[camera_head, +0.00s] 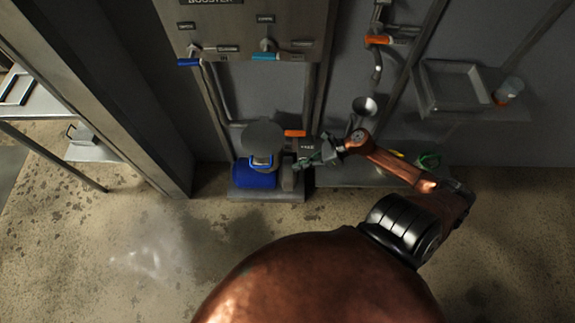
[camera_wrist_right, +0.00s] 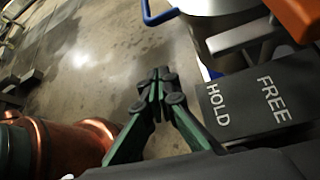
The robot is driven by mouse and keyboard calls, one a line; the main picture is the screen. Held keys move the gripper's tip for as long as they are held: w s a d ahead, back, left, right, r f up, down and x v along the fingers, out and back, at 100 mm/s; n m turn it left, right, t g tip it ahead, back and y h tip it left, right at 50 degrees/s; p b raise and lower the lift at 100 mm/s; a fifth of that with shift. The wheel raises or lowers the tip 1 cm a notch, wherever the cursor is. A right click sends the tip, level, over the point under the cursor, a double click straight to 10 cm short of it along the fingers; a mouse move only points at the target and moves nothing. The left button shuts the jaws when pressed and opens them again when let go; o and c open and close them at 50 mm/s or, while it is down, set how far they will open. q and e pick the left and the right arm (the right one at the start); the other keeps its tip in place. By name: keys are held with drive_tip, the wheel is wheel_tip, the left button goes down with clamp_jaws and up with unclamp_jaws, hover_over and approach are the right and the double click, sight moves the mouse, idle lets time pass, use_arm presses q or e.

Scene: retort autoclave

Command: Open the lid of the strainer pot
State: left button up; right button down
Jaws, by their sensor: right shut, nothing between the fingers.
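The strainer pot stands low against the wall, with its round grey lid (camera_head: 263,136) on top and a blue handle (camera_head: 262,161) at its front. In the right wrist view the pot (camera_wrist_right: 208,5) is cut off by the top edge, and its blue handle (camera_wrist_right: 158,18) shows beside it. The lid looks down on the pot, though its seating is too small to tell. My right gripper (camera_head: 302,163) is just right of the pot; its fingers (camera_wrist_right: 158,80) are together and empty, apart from the pot. My left gripper is not in view.
An orange lever (camera_head: 295,133) is beside the pot, above a HOLD/FREE plate (camera_wrist_right: 247,100). A blue motor (camera_head: 252,175) sits below. Pipes and a valve panel (camera_head: 250,25) are behind. A shelf (camera_head: 455,85) is at right. The floor (camera_head: 130,250) at left is clear.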

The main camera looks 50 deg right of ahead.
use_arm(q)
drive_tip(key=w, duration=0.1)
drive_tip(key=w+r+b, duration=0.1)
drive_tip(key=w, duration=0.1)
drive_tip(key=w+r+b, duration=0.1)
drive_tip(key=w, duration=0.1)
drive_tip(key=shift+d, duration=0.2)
use_arm(e)
drive_tip(key=w+a+f, duration=0.1)
drive_tip(key=w+a, duration=0.4)
drive_tip(key=w, duration=0.1)
drive_tip(key=shift+w+a, duration=0.2)
drive_tip(key=shift+a, duration=0.2)
